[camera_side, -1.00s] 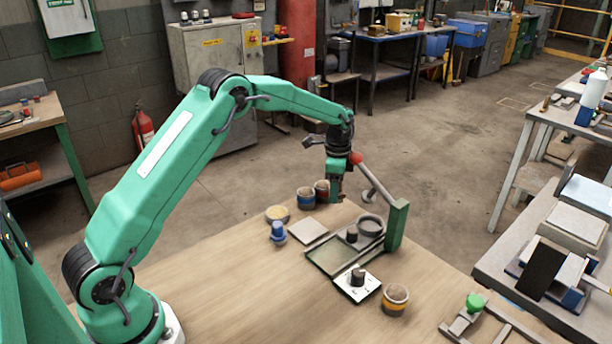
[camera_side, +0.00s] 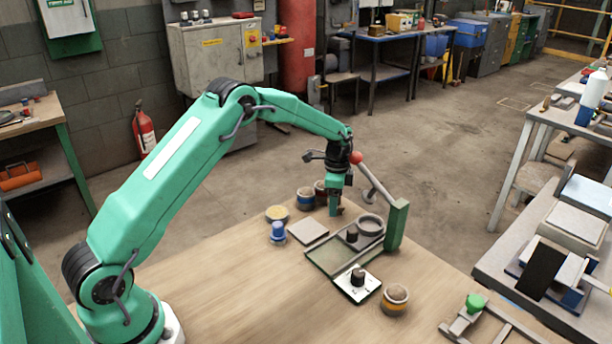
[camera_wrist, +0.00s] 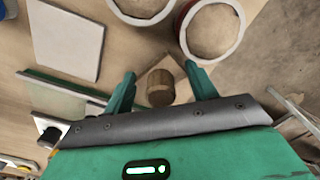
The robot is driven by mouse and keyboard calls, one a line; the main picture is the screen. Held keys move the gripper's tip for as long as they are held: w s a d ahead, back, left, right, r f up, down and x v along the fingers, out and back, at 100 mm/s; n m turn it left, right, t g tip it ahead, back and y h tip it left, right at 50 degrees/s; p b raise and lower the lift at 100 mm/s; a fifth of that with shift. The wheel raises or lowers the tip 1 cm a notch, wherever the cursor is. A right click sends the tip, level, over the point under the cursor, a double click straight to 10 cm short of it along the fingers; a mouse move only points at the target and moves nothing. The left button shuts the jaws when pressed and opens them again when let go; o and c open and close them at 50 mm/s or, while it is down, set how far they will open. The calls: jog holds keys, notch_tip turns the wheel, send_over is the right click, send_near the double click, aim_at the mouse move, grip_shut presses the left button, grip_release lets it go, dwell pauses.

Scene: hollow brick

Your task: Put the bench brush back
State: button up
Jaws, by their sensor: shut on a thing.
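My gripper (camera_side: 336,207) is low over the far part of the bench, beside two banded pots. It is pointing down. In the wrist view my gripper (camera_wrist: 160,72) has its two green fingers on either side of a short brown wooden piece (camera_wrist: 160,88), which looks like the end of the bench brush. It is shut on this piece. Bristles cannot be made out. In the side view the held piece is mostly hidden by the fingers, and I cannot tell whether it touches the bench.
A blue-banded pot (camera_side: 305,199) and a red-banded pot (camera_wrist: 212,32) stand close by. A green tray (camera_side: 328,257), a green post (camera_side: 396,226) with a red-ended lever (camera_side: 356,158), and a pale tile (camera_side: 308,231) are near. An orange-banded pot (camera_side: 395,299) stands in front.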

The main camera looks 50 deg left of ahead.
jog(key=o, duration=1)
jog(key=shift+o, duration=0.2)
jog(key=shift+r, duration=0.1)
notch_tip(320, 180, up, 11)
jog(key=shift+r, duration=0.55)
jog(key=shift+r, duration=0.1)
